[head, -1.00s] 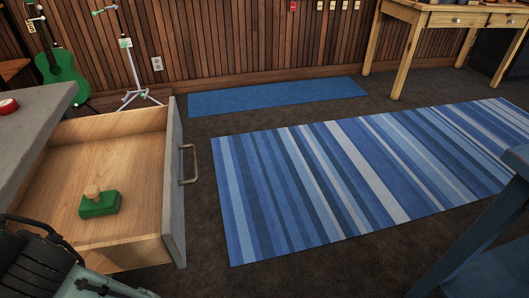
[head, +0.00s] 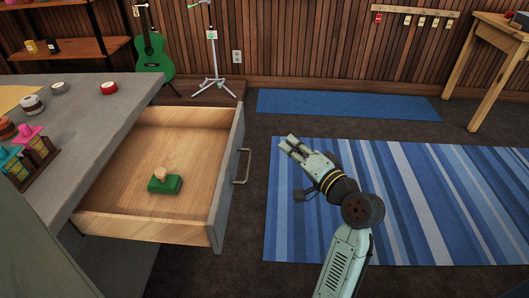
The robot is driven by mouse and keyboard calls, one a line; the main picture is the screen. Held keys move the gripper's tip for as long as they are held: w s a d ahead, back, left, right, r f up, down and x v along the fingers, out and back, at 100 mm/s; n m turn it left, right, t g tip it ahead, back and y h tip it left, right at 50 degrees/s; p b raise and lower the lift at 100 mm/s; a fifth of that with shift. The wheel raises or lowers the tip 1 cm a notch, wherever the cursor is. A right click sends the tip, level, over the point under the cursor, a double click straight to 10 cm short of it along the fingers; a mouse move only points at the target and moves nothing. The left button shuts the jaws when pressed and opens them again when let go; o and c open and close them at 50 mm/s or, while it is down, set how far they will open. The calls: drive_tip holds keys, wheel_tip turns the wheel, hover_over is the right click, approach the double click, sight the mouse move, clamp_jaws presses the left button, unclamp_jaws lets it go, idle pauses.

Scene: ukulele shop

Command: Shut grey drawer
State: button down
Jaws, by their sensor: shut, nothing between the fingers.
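The grey drawer (head: 226,188) stands pulled far out from the grey cabinet, to the right of its counter. Its front faces right and carries a metal bar handle (head: 242,167). A green block with a wooden knob (head: 165,183) lies on the bare wooden drawer floor. My gripper (head: 290,142) is shut and empty. In the picture it is right of the drawer front and handle, over the striped rug, apart from the drawer.
The grey counter (head: 110,120) holds jars, small round tins and pink and teal items. A green ukulele (head: 150,55) and a white stand (head: 213,60) are by the wall. A wooden table (head: 500,50) is at right. The striped rug (head: 430,200) is clear.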

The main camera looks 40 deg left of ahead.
drive_tip(key=s+d+f+m+g+p, duration=0.1)
drive_tip(key=s+d+f+m+g, duration=0.15)
drive_tip(key=d+f, duration=0.35)
drive_tip(key=a+f+p, duration=0.2)
drive_tip(key=a+p, duration=0.1)
drive_tip(key=a, duration=0.9)
drive_tip(key=shift+a+f, duration=0.15)
drive_tip(key=shift+a, duration=0.1)
